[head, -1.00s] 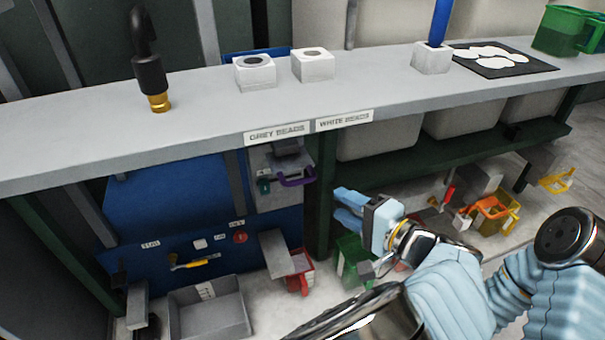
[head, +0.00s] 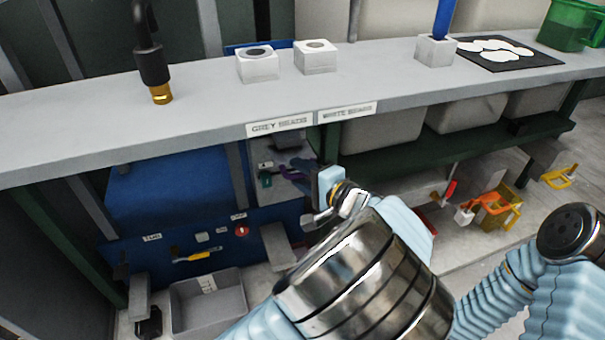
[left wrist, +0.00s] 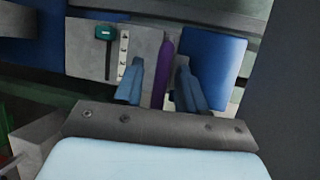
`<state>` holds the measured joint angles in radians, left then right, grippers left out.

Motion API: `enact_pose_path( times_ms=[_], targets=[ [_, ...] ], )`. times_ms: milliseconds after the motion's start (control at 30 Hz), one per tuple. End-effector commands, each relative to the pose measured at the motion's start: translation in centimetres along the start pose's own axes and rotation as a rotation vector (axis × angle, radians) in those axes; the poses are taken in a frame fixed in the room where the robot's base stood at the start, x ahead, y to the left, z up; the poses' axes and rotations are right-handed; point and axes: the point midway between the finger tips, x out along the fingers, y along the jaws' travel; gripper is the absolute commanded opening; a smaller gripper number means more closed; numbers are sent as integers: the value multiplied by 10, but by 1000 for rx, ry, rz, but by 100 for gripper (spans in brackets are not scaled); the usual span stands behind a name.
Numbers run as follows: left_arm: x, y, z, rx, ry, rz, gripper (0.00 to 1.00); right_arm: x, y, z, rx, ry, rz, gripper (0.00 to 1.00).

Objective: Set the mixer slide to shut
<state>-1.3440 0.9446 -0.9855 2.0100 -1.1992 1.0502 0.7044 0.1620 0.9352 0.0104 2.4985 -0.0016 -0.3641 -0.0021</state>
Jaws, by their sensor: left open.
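A grey panel under the bench carries a teal slide knob (head: 265,180), which also shows in the left wrist view (left wrist: 105,32) at the top of a dark slot beside a white marked strip. The panel bears no readable name, so I cannot tell for sure that this is the mixer slide. A purple handle (left wrist: 165,65) stands to the right of the strip. My left gripper (head: 318,200) is at the panel's right side, partly hidden by my own wrist. In the left wrist view its open fingers (left wrist: 160,85) appear on either side of the purple handle; contact is unclear. My right gripper is out of view.
The bench top (head: 200,105) overhangs the panel. A blue panel (head: 165,190) with a yellow handle (head: 195,256) and a red button (head: 242,230) is left of the gripper. A grey bin (head: 208,305) sits below. Yellow and orange containers (head: 495,208) stand at right.

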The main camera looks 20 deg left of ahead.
Motion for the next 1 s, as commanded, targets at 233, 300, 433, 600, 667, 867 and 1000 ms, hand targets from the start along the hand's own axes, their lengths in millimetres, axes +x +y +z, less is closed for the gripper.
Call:
enact_pose_path(
  times_ms=[233,300,433,600,667,867,1000],
  targets=[
    [0,0,0,0,0,0,20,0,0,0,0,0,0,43],
    [0,0,0,0,0,0,9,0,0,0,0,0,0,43],
    [-1,0,0,0,1,1,0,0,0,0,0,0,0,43],
    [-1,0,0,0,1,1,0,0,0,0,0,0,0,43],
    [0,0,0,0,0,1,0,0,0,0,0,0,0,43],
    [27,-4,-12,-2,-1,3,0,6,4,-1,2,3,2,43],
    [39,-8,-17,0,2,1,0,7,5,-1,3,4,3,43]
  ],
)
